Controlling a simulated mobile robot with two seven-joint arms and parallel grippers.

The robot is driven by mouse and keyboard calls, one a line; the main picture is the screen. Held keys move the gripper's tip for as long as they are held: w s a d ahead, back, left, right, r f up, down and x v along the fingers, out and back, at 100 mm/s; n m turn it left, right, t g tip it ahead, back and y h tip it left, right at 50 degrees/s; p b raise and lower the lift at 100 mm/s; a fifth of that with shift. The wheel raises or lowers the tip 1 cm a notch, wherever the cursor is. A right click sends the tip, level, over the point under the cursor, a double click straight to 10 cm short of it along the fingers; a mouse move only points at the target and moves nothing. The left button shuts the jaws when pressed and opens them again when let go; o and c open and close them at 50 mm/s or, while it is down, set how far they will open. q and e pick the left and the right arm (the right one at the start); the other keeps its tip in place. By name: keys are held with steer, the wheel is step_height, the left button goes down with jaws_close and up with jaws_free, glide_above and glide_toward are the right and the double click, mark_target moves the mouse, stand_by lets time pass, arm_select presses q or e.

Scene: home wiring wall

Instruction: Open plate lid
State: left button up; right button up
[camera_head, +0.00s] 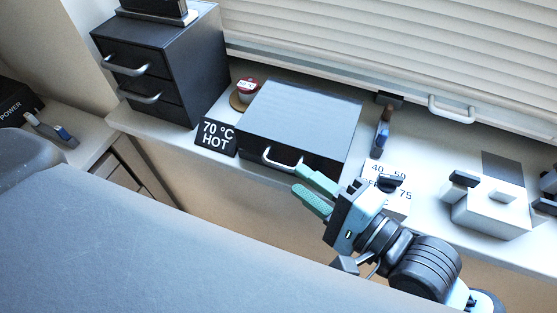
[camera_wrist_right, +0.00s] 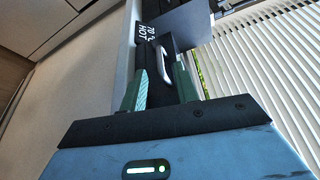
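The hot plate's closed lid (camera_head: 302,112) is a flat grey top on a dark box on the wall counter. Its curved silver handle (camera_head: 279,160) is on the dark front face. My right gripper (camera_head: 298,178) has teal fingers, spread apart, just in front of and right of the handle. In the right wrist view the handle (camera_wrist_right: 162,62) shows ahead, between the two finger tips (camera_wrist_right: 161,76), with the fingers apart. Whether a finger touches it I cannot tell. My left gripper is not in view.
A "70 °C HOT" sign (camera_head: 216,137) stands left of the box, by a red-topped cup (camera_head: 247,87). A dark drawer cabinet (camera_head: 168,68) is further left. A dial knob (camera_head: 390,182) and a white block device (camera_head: 490,208) are at right. Closed blinds (camera_head: 400,40) hang behind.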

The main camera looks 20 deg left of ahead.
mark_target(279, 164)
steer(key=x, duration=0.6)
steer(key=shift+w+a, duration=0.15)
steer(key=shift+a, duration=0.05)
steer(key=shift+c, duration=0.4)
jaws_close()
